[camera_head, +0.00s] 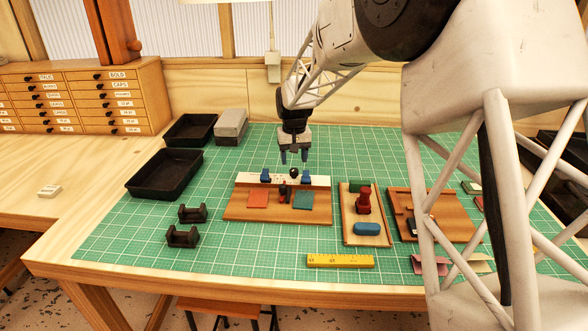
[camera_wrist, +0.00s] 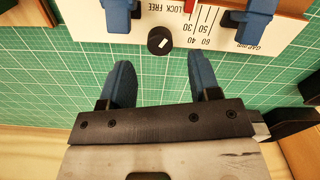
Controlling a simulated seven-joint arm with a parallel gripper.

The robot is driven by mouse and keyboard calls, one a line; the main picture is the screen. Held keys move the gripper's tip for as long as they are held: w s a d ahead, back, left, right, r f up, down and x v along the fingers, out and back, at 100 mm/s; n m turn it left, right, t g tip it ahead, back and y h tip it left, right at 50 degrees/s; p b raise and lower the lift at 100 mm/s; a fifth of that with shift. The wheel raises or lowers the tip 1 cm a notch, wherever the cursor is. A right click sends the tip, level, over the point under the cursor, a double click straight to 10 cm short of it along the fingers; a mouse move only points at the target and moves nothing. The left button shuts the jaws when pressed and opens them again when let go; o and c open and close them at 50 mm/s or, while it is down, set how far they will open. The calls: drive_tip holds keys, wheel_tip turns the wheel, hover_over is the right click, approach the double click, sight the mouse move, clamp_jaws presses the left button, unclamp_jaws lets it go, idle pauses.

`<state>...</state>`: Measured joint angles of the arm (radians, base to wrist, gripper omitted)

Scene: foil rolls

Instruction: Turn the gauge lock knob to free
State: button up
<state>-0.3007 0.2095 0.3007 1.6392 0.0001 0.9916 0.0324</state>
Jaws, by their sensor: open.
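The gauge lock knob is a small round black knob with a white mark. In the wrist view the knob (camera_wrist: 159,40) sits at the edge of a white scale plate (camera_wrist: 228,36); its mark slants up and right, toward the LOCK side of the upside-down LOCK FREE print. In the head view the knob (camera_head: 294,172) is at the back of the gauge board (camera_head: 274,214). My gripper (camera_head: 293,157) is open and empty, pointing down behind and above the knob. In the wrist view its blue fingers (camera_wrist: 159,64) are apart, and the knob lies just beyond their tips.
Blue clamps (camera_head: 265,176) stand on the scale plate either side of the knob. A board with a red-handled stamp (camera_head: 363,200) is to the right. Black trays (camera_head: 165,174) and dark holders (camera_head: 183,236) are to the left. A yellow ruler (camera_head: 340,261) lies in front. The mat behind the board is clear.

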sight(294, 170)
drive_tip(key=shift+f, duration=2.2)
drive_tip(key=c, duration=0.9)
